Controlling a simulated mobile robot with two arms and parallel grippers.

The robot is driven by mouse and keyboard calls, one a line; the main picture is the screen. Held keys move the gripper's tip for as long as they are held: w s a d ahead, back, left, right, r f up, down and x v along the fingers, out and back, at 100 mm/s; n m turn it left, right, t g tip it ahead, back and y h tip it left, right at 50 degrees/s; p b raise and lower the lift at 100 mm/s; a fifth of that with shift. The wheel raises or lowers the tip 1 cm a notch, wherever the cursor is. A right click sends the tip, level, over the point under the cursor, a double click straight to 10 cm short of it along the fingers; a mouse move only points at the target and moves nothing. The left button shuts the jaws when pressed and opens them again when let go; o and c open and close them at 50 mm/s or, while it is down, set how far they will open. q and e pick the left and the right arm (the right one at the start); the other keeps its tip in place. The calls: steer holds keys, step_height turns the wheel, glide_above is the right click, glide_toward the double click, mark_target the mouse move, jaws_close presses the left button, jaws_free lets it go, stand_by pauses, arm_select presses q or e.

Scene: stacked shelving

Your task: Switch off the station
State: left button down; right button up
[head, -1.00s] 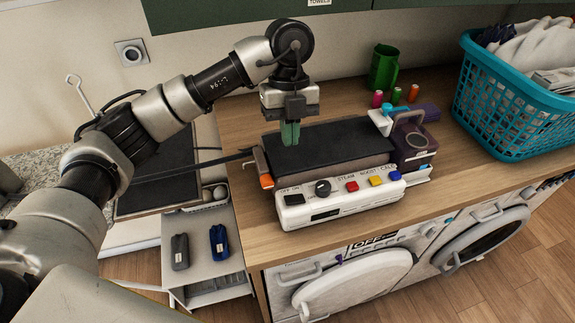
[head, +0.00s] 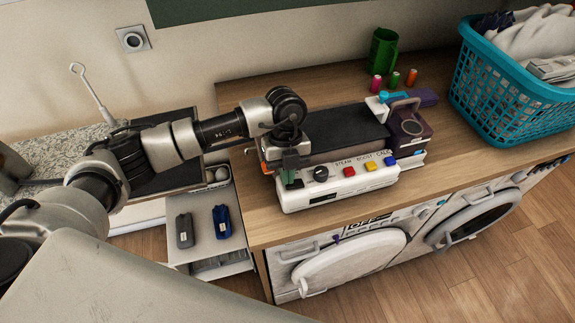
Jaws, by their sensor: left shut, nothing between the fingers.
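The station (head: 335,189) is a white box with a front control panel, standing on the wooden counter. Its panel has a black knob (head: 321,174), a red button (head: 349,171), a yellow button (head: 370,166) and a blue button (head: 390,161). The black OFF/ON switch at the panel's left end is mostly hidden by my left gripper. My left gripper (head: 291,180) is shut and empty, pointing down at that left end, at or just above the switch; I cannot tell if it touches. My right gripper is out of view.
A purple iron (head: 408,130) stands at the station's right end.

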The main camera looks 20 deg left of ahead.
arm_select(q)
steer(key=f+b, duration=0.1)
steer(key=f+h+b, duration=0.1)
steer(key=shift+s+a+t+b, duration=0.2)
steer(key=shift+a+t+b, duration=0.05)
steer(key=shift+t+b, duration=0.15)
steer(key=shift+r+p, duration=0.5)
steer(key=shift+p, duration=0.05)
steer(key=shift+w+d, duration=0.1)
steer(key=shift+d, duration=0.05)
steer(key=shift+w+d+r, duration=0.3)
steer(key=shift+w+d, duration=0.1)
steer(key=shift+d, duration=0.15)
